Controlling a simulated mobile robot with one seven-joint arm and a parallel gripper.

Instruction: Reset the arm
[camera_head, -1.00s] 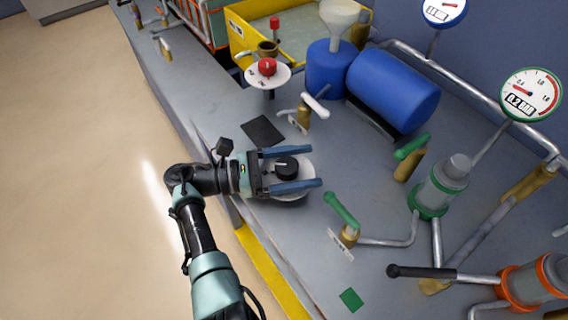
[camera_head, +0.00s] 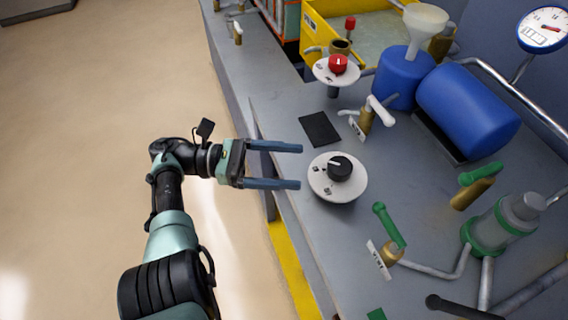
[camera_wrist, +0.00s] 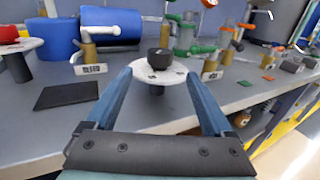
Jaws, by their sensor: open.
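My gripper (camera_head: 298,166) is open and empty in the head view, over the bench's front edge. Its two blue fingers point right, toward a black knob (camera_head: 339,168) on a round white dial plate (camera_head: 325,189). The fingertips are just left of the plate and apart from the knob. In the wrist view my gripper (camera_wrist: 157,80) has its fingers spread wide, with the black knob (camera_wrist: 159,58) and white plate (camera_wrist: 178,73) seen beyond, between the fingers.
The grey bench (camera_head: 290,115) carries a black pad (camera_head: 320,129), a red knob (camera_head: 338,65), a white-handled valve (camera_head: 380,110) and a green-handled valve (camera_head: 389,226). Open floor (camera_head: 80,130) lies left of the bench.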

